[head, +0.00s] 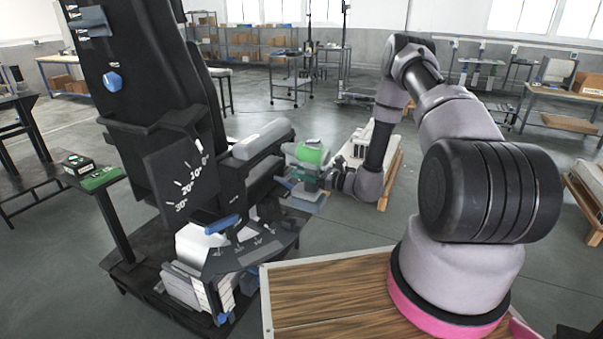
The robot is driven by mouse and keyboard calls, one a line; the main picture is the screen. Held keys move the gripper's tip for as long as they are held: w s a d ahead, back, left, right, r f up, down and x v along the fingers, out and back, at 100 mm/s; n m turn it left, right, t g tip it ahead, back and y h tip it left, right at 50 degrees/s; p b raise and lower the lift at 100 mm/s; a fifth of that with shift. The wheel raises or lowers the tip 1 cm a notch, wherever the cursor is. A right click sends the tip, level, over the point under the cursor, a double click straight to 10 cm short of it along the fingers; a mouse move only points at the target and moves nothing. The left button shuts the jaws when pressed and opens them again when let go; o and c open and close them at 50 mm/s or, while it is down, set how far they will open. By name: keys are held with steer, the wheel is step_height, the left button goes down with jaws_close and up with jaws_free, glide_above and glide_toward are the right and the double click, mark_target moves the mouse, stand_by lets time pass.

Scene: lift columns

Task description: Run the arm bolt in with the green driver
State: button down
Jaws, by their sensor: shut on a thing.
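The green driver (312,154) is at the middle of the head view, beside the right-hand armrest (262,138) of a large black chair (140,75). My gripper (315,179) is at the driver, and its jaws are shut on it. The driver's green body shows above the gripper, and its left end is close to the front of the armrest. I cannot tell whether the driver touches the chair. The arm bolt is not visible; it is too small or hidden at this distance.
A small stand (112,215) with a green pad and a black box is left of the chair. A wooden pallet (393,178) with pale boards stands behind my arm. A wood-topped surface (325,300) is in front. Grey floor is open between them.

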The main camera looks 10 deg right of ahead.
mark_target(319, 176)
steer(key=shift+d, duration=0.1)
steer(key=shift+v, duration=2.45)
steer(key=shift+v, duration=2)
